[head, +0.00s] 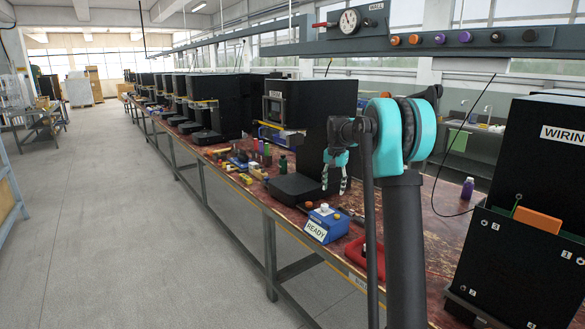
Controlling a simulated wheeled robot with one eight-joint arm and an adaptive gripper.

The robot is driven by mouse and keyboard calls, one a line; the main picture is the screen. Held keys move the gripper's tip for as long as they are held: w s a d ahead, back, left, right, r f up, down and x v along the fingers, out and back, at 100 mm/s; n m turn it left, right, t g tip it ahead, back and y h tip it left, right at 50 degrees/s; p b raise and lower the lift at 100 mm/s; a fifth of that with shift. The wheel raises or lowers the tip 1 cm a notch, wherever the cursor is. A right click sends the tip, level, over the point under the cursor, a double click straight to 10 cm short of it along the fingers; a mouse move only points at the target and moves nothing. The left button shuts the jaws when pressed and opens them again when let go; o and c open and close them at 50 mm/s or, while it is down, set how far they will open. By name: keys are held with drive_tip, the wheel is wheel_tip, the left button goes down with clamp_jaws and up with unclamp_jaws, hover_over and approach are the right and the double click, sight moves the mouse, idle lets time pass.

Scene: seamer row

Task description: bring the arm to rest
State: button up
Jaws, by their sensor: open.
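My gripper (335,183) hangs at the end of my arm, pointing down, over the long workbench (440,230). Its two fingers are apart and nothing shows between them. A black machine stands behind it, and a blue box with a READY label (326,224) sits on the bench below it. My arm, dark with teal joint covers, rises at the right of centre and is bent at the top. It hides part of the bench behind it.
A black machine with a WIRING label (540,170) stands at the right. A purple bottle (467,188) is on the bench. A red object (365,257) lies by the front edge. A rail with a gauge (350,21) runs overhead. The floor (130,220) at left is clear.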

drive_tip(key=s+f+n+t, duration=0.1)
drive_tip(key=s+f, duration=0.4)
drive_tip(key=s, duration=0.9)
drive_tip(key=s+d+f+n+t, duration=0.1)
drive_tip(key=s+f+n, duration=0.2)
drive_tip(key=s, duration=1.2)
drive_tip(key=s+d+f+n+t, duration=0.1)
drive_tip(key=s+f+n, duration=0.1)
drive_tip(key=s+f, duration=0.6)
drive_tip(key=s, duration=0.7)
drive_tip(key=shift+s+d, duration=0.15)
drive_tip(key=shift+s, duration=0.1)
